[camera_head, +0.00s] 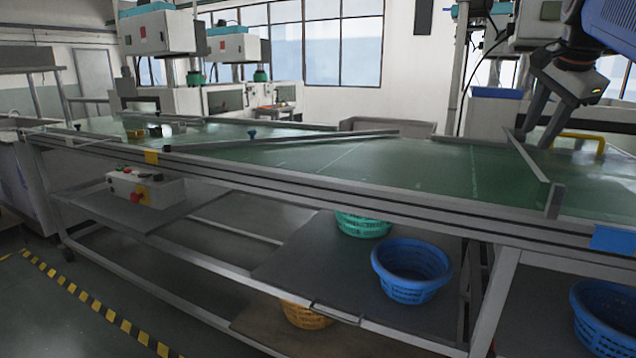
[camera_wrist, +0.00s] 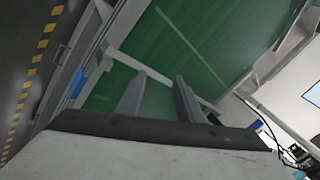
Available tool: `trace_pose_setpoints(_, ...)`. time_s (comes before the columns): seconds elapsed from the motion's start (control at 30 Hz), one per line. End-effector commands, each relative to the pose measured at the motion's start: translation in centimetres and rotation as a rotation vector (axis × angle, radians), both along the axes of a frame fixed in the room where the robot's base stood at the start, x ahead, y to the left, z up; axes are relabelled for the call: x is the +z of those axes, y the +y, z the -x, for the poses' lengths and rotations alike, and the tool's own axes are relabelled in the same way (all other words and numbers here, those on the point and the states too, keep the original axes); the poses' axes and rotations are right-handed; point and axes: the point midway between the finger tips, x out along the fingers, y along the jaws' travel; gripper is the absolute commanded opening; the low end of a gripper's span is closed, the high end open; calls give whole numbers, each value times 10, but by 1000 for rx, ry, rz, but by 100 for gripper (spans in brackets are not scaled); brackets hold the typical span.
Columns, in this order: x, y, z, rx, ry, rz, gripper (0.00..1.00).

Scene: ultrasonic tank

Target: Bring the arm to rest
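My gripper (camera_head: 543,130) is at the upper right of the head view, at the end of my blue and dark arm. Its two grey fingers point down over the right part of the green conveyor table (camera_head: 410,172). In the wrist view the fingers (camera_wrist: 158,98) stand apart with the green surface seen between them, and nothing is held. I cannot tell the exact height of the fingertips above the table.
A raised metal bar (camera_head: 527,158) and a yellow handle (camera_head: 580,140) are close to my gripper. Blue baskets (camera_head: 411,270) sit on the shelf below. A control box (camera_head: 145,188) is at the left. The middle of the table is largely clear.

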Motion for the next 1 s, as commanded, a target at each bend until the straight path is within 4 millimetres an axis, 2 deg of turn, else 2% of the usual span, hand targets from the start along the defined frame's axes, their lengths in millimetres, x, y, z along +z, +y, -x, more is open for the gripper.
trace_pose_setpoints(0.03, -17, 22, 7, 79, 18, 23, 34)
trace_pose_setpoints(0.2, -85, 87, 35, 376, 79, 125, 34)
trace_pose_setpoints(0.37, -154, 139, 72, 658, 127, 227, 34)
trace_pose_setpoints(0.5, -221, 177, 111, 909, 162, 318, 34)
trace_pose_setpoints(0.7, -310, 214, 165, 1226, 195, 437, 34)
trace_pose_setpoints(0.8, -341, 222, 184, 1333, 204, 481, 34)
trace_pose_setpoints(0.9, -360, 227, 195, 1398, 209, 506, 34)
trace_pose_setpoints(1.0, -368, 229, 200, 1426, 211, 517, 34)
